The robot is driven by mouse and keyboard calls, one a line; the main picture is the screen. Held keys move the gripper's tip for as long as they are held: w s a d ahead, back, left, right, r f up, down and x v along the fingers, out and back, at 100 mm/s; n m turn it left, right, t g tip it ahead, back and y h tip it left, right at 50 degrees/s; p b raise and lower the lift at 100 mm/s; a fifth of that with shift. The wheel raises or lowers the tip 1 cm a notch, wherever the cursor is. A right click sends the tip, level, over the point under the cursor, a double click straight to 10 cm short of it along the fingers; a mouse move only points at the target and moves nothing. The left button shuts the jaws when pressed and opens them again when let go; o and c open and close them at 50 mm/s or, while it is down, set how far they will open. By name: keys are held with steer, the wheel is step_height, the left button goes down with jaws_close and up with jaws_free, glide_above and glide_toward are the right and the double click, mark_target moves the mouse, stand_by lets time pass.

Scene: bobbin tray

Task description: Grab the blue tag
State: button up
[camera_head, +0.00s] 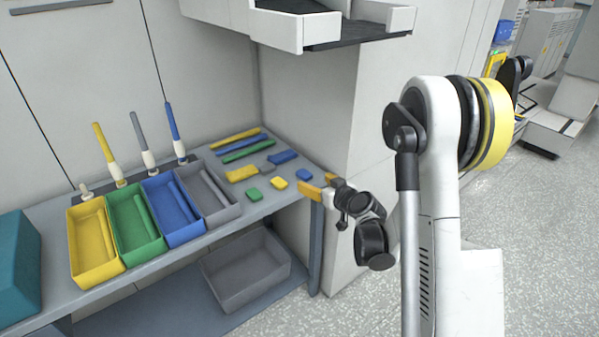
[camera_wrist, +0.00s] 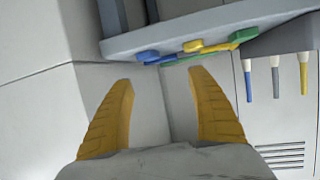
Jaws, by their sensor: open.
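The blue tag (camera_head: 304,174) is a small flat piece on the shelf top near its right front corner, at the right end of a short row of tags. In the wrist view the blue tag (camera_wrist: 148,57) lies beyond my fingertips, between their lines. My gripper (camera_head: 316,186) has yellow fingers, just off the shelf's right edge, close to the blue tag. In the wrist view my gripper (camera_wrist: 163,80) is open with nothing between its fingers.
A yellow tag (camera_head: 279,183) and a green tag (camera_head: 255,195) lie left of the blue one. Behind them are a yellow block (camera_head: 242,174), a blue block (camera_head: 283,157) and long strips. Coloured bins, including a grey bin (camera_head: 225,207), stand left. A cabinet wall (camera_head: 310,110) rises behind.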

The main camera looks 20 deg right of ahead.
mark_target(305, 173)
steer(key=shift+t, duration=0.3)
steer(key=w+f, duration=0.1)
steer(key=w, duration=0.1)
steer(key=w+f+p, duration=0.1)
steer(key=w, duration=0.1)
steer(key=w+f+p, duration=0.1)
steer(key=w+f, duration=0.1)
steer(key=shift+d, duration=0.4)
steer(key=x, duration=0.1)
steer(key=b+x, duration=0.1)
steer(key=x, duration=0.1)
steer(key=b+x, duration=0.1)
steer(key=x, duration=0.1)
steer(key=shift+w+d+r, duration=0.1)
steer(key=shift+d+r, duration=0.1)
steer(key=shift+r, duration=0.1)
steer(key=c, duration=1.1)
